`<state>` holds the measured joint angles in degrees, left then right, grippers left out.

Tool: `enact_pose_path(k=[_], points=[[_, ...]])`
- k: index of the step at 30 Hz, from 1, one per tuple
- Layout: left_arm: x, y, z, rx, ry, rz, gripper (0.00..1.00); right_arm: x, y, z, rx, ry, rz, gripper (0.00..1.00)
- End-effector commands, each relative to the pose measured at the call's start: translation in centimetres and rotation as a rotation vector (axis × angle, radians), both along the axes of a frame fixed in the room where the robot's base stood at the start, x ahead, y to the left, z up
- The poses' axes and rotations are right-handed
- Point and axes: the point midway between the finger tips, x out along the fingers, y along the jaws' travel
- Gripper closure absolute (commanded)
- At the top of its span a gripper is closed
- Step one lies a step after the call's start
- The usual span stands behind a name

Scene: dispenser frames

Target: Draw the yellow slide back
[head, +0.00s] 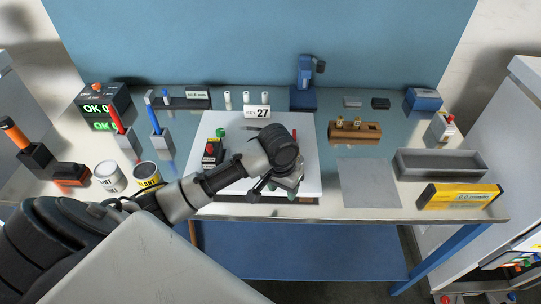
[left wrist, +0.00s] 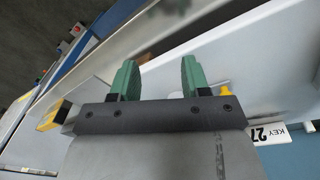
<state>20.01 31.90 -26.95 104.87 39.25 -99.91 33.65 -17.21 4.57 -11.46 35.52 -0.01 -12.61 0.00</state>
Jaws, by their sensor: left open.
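My left gripper (head: 288,188) reaches over the front part of a white board (head: 222,208) on the bench. In the left wrist view its two green fingers (left wrist: 160,78) stand apart with nothing between them. A small yellow part (left wrist: 226,90), perhaps the yellow slide, shows just beside the right-hand finger, outside the gap. I cannot tell whether they touch. In the head view my arm and gripper hide much of the board, and I cannot make out the yellow slide there. My right gripper is not in view.
A red and black unit (head: 212,152) and a green knob (head: 221,132) are on the board's left. A KEY 27 sign (head: 257,112) stands behind. Cans (head: 109,177) stand left; a wooden block (head: 355,131), grey tray (head: 440,153) and yellow box (head: 460,196) are right. The grey mat (head: 368,182) is empty.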

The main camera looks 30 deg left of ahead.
Motion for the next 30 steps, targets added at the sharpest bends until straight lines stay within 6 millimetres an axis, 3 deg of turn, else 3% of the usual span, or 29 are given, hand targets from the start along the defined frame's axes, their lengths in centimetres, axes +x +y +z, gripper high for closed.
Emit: enact_pose_path(k=[1,6,9,13,17,30], points=[[1.8,1.6,1.7,0.021,0.009,0.049,0.53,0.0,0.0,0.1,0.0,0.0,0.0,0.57],[5.3,6.2,6.4,0.05,0.065,0.229,0.53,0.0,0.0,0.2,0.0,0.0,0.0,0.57],[6.4,8.1,8.4,0.056,0.086,0.308,0.53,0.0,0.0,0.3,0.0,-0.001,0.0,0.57],[6.9,9.2,9.7,0.055,0.101,0.361,0.53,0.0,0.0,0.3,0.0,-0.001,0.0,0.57],[6.9,9.3,9.1,0.054,0.106,0.37,0.53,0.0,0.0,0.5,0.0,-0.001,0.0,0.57],[6.8,9.3,1.4,0.054,0.104,0.366,0.53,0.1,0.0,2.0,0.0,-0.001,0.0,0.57]])
